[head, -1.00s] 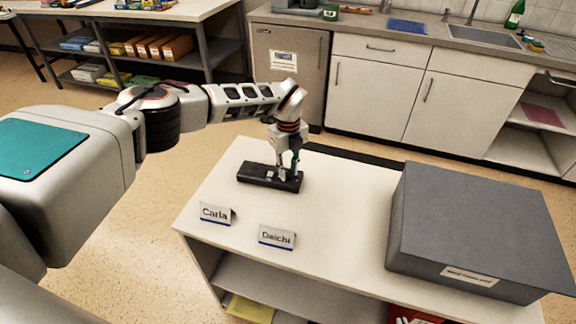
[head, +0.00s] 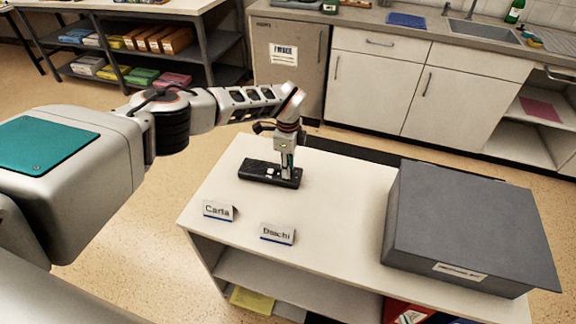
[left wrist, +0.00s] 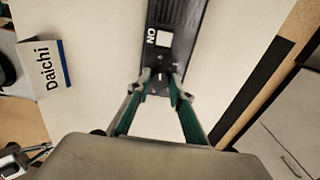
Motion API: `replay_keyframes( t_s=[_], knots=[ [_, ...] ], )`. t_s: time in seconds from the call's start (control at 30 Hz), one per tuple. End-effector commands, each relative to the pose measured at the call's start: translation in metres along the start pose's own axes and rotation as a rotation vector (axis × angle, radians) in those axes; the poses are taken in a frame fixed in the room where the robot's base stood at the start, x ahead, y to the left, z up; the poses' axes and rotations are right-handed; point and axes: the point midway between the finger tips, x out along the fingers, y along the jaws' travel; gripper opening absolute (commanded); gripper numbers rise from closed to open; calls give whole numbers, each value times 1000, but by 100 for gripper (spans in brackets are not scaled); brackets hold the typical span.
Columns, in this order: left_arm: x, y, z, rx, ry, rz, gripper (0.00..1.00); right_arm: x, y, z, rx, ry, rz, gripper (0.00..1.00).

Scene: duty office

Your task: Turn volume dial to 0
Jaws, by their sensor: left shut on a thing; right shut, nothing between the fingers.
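A black intercom-like device (head: 258,172) lies on the white table, with a pale square and the letters "NO" or "ON" showing in the left wrist view (left wrist: 176,40). The dark dial (left wrist: 159,80) is at its near end in the wrist view. My left gripper (head: 287,176) points down over the right end of the device. It is shut on the dial, one fingertip on each side (left wrist: 159,84). The dial's marks are too small to read. My right gripper (left wrist: 38,152) shows only in part at the lower left of the wrist view, shut, away from the device.
A large grey box (head: 470,225) fills the table's right side. Kitchen cabinets (head: 375,90) stand behind.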

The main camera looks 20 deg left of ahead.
Motion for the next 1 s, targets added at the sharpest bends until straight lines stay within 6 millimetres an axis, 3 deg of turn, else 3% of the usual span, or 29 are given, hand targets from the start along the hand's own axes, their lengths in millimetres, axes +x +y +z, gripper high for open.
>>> replay_keyframes(
  t_s=[0.57,0.6,0.67,1.0],
  knots=[
    [1,1,0,-37,-1,2,0,-1,1,1,8,-5,6,0],
    [1,1,0,-37,-1,2,23,-1,1,1,8,-5,5,0],
    [1,1,0,-37,-1,2,38,-1,1,1,8,-5,5,0],
    [0,0,0,-36,0,0,38,-2,0,5,-1,-11,-1,0]
  ],
)
